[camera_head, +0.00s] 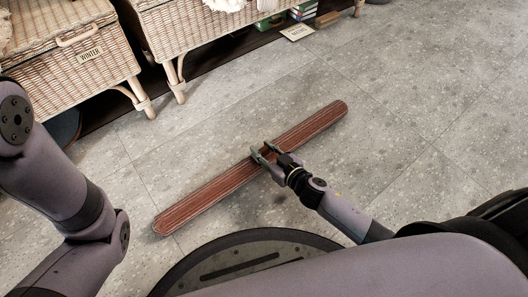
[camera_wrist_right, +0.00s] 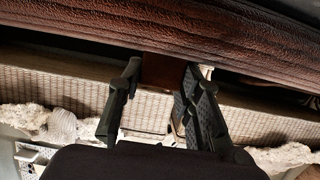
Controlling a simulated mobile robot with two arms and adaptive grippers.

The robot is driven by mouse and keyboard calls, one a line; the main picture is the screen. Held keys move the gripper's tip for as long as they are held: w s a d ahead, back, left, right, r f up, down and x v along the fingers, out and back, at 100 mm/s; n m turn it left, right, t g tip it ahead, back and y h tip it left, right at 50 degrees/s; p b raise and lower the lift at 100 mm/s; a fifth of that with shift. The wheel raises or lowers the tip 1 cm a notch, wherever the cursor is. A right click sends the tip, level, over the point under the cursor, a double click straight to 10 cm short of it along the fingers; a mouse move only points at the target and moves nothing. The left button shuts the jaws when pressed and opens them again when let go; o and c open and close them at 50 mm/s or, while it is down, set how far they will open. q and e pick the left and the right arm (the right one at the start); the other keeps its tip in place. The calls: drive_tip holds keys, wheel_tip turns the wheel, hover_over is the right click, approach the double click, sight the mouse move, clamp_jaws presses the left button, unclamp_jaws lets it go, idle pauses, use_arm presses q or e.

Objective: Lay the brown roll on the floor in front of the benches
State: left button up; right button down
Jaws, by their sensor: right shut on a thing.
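The brown roll (camera_head: 210,194), long and ribbed, lies diagonally across the head view over the grey floor (camera_head: 420,110). My right gripper (camera_head: 264,155) is shut on it near its middle. In the right wrist view the roll (camera_wrist_right: 160,25) spans the top, with a brown part of it between the fingers. No clear shadow shows its height; it appears held above the floor. Two wicker benches, the left bench (camera_head: 60,62) with a WINTER tag and the right bench (camera_head: 200,35), stand beyond it. My left arm shows at left, but its gripper is out of view.
Green and red books (camera_head: 303,10), a small lettered card (camera_head: 297,33) and a brown block (camera_head: 328,19) are by the right bench. Bench legs (camera_head: 145,105) stand on the floor's far side. The floor between roll and benches is bare, as is the right side.

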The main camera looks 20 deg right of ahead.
drive_tip(key=c, duration=1.2)
unclamp_jaws()
drive_tip(key=shift+f, duration=0.1)
drive_tip(key=shift+o, duration=0.2)
drive_tip(key=shift+s+d+r, duration=0.1)
drive_tip(key=shift+s+r, duration=0.15)
drive_tip(key=p+v, duration=0.4)
drive_tip(key=v, duration=0.7)
drive_tip(key=shift+s, duration=0.2)
drive_tip(key=shift+d+r, duration=0.1)
drive_tip(key=shift+r, duration=0.05)
